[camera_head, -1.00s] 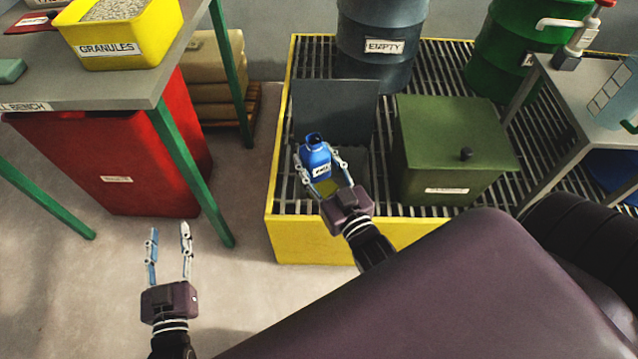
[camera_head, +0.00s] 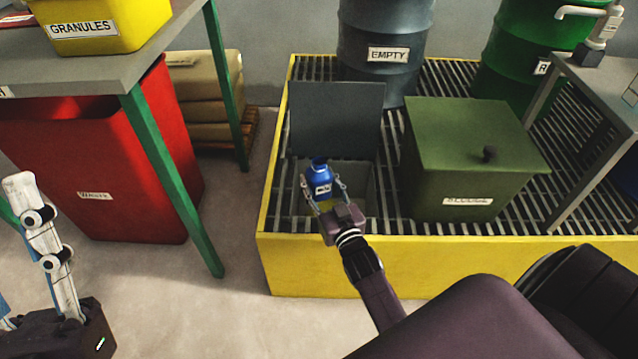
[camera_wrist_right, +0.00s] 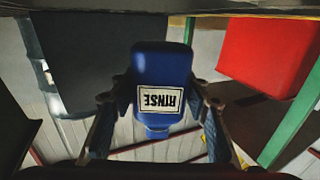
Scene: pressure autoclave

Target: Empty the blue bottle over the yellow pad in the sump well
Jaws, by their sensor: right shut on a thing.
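The blue bottle (camera_head: 321,184) is held between the fingertips of my right gripper (camera_head: 325,194), its dark neck end uppermost in the head view. In the right wrist view the bottle (camera_wrist_right: 161,78) shows an upside-down RINSE label between both fingers. The gripper holds it over the open sump well (camera_head: 356,184), in front of a raised grey lid (camera_head: 336,118). A little of the yellow pad (camera_head: 327,205) shows under the bottle; most is hidden. My left gripper (camera_head: 18,185) is at the lower left, apparently open and empty, with one finger mostly cut off.
The well is in a yellow-edged grating (camera_head: 350,268). A green lidded box (camera_head: 465,165) stands right of it, with a grey EMPTY drum (camera_head: 385,40) behind. A red bin (camera_head: 100,165) and a bench leg (camera_head: 172,180) are left. Floor between is clear.

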